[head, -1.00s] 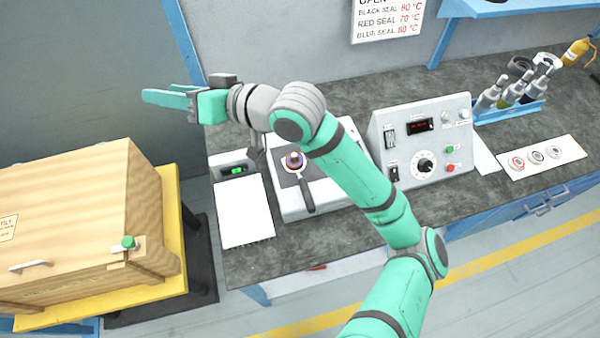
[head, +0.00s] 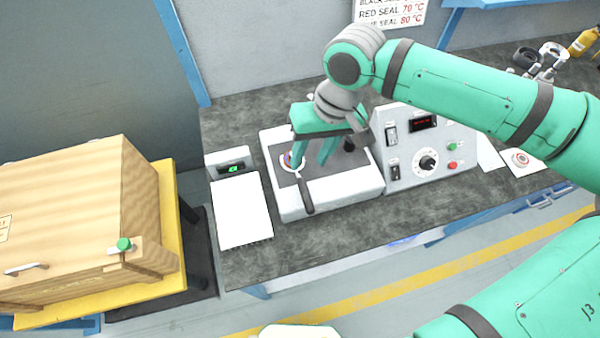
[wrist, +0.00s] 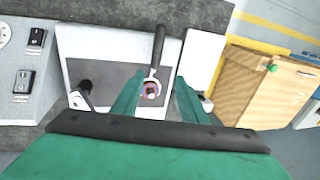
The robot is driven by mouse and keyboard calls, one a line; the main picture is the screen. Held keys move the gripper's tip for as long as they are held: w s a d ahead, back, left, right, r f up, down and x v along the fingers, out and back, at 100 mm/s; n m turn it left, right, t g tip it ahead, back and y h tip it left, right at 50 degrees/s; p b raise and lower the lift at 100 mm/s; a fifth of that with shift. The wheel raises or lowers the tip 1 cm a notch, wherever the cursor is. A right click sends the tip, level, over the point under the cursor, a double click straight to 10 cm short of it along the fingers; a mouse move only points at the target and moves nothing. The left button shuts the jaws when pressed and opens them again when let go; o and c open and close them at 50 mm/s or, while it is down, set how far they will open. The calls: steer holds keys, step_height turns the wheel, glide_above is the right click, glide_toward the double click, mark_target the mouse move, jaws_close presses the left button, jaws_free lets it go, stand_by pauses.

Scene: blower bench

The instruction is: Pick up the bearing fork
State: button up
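The bearing fork (head: 306,195) lies on the dark top of a white bench unit (head: 335,196). Its dark handle points to the front edge, and its pale forked end is around or beside a small ringed bearing (head: 288,161). In the wrist view the fork handle (wrist: 158,45) points up the picture, with the bearing (wrist: 150,89) at its lower end. My gripper (head: 314,158) is open above the unit, pointing down. In the wrist view my gripper's two green fingers (wrist: 155,92) stand apart on either side of the bearing end, with nothing visibly held. In the head view a finger partly hides the bearing.
A control box (head: 427,153) with a knob and buttons stands close on the right. A white sheet (head: 243,212) and a green-lit display unit (head: 232,168) lie left. A wooden crate (head: 75,215) stands farther left. A dark knob (wrist: 84,86) is near one finger.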

glide_above(304, 184)
steer(key=shift+h, duration=0.3)
steer(key=f, duration=0.5)
steer(key=shift+d+f, duration=0.3)
steer(key=shift+d, duration=0.05)
steer(key=shift+a+f, duration=0.15)
steer(key=shift+f, duration=1.15)
steer(key=shift+a+f, duration=0.15)
steer(key=shift+f, duration=1.1)
steer(key=shift+c, duration=0.5)
jaws_close()
